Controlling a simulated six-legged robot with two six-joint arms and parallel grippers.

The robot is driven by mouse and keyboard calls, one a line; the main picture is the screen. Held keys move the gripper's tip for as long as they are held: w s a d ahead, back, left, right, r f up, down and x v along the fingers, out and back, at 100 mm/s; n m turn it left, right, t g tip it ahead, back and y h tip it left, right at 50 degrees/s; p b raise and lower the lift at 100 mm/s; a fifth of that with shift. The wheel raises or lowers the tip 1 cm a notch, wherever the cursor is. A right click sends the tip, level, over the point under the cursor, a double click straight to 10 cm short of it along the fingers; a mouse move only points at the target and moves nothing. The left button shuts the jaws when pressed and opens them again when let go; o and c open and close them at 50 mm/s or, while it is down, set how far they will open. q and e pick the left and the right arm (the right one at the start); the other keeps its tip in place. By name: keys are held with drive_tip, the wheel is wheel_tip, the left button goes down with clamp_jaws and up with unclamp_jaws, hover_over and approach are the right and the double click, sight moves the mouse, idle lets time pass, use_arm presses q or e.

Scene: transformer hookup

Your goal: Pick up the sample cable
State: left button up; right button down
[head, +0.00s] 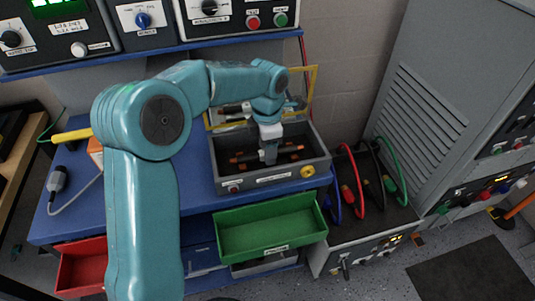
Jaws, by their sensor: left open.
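My left gripper (269,157) is open and points down into an open grey box (308,178) on the blue workbench. Inside the box lie dark rod-like pieces with orange parts (285,151); one of these may be the sample cable, but I cannot tell for sure. The gripper is over or among them, and its fingertips partly hide them. I cannot tell whether it touches any. My right gripper is not in view.
The box's yellow-framed lid (313,88) stands open behind. A green drawer (268,230) and a red drawer (80,270) are pulled out below. Looped coloured cables (352,178) stand right of the bench. Instrument panels (145,20) line the back shelf.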

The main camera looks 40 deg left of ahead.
use_arm(q)
drive_tip(key=shift+s, duration=0.15)
drive_tip(key=shift+f, duration=0.1)
drive_tip(key=shift+c, duration=0.3)
clamp_jaws()
wheel_tip(320, 180, up, 20)
drive_tip(key=p, duration=0.3)
